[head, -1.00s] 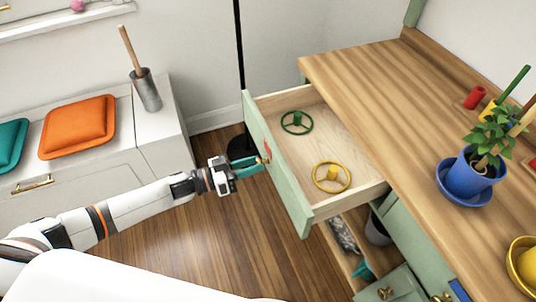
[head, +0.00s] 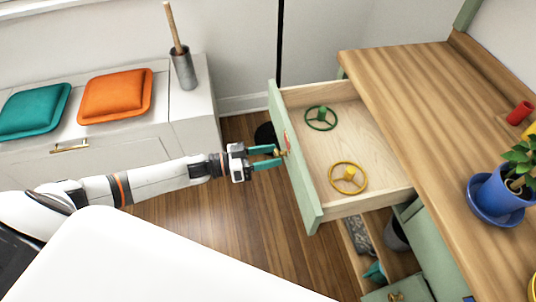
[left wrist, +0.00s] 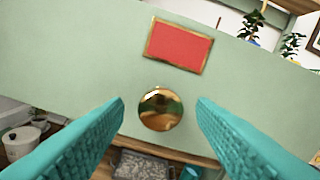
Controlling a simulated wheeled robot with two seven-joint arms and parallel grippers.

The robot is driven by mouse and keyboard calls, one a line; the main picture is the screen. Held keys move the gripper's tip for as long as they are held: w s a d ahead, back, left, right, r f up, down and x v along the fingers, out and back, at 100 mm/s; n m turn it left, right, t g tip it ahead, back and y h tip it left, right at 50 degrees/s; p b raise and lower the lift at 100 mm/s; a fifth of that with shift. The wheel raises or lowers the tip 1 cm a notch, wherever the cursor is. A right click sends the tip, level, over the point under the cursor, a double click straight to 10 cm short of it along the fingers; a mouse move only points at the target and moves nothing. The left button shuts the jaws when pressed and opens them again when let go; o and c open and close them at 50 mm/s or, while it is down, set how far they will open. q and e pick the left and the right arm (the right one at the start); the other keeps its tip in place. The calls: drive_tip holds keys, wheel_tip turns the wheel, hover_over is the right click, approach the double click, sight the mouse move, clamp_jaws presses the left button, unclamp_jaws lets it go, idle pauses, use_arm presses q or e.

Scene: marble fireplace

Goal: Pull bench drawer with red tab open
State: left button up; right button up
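The green bench drawer (head: 303,188) is pulled well out from under the wooden bench top (head: 410,95), and its inside shows. Its front carries a red tab (head: 287,140) and a brass knob (head: 282,153). In the left wrist view the gold-framed red tab (left wrist: 180,45) is above the round knob (left wrist: 160,109). My left gripper (head: 279,157) is at the drawer front. Its teal fingers (left wrist: 161,102) are spread, one on each side of the knob, with a gap on both sides. My right gripper is not in view.
A green valve wheel (head: 321,117) and a yellow one (head: 348,178) lie in the drawer. Lower drawers are below it. A blue potted plant (head: 500,192) stands on the bench top. A white cabinet with cushions (head: 116,96) is at left. Wooden floor (head: 215,225) is free between.

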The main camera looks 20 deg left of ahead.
use_arm(q)
drive_tip(key=v, duration=1.2)
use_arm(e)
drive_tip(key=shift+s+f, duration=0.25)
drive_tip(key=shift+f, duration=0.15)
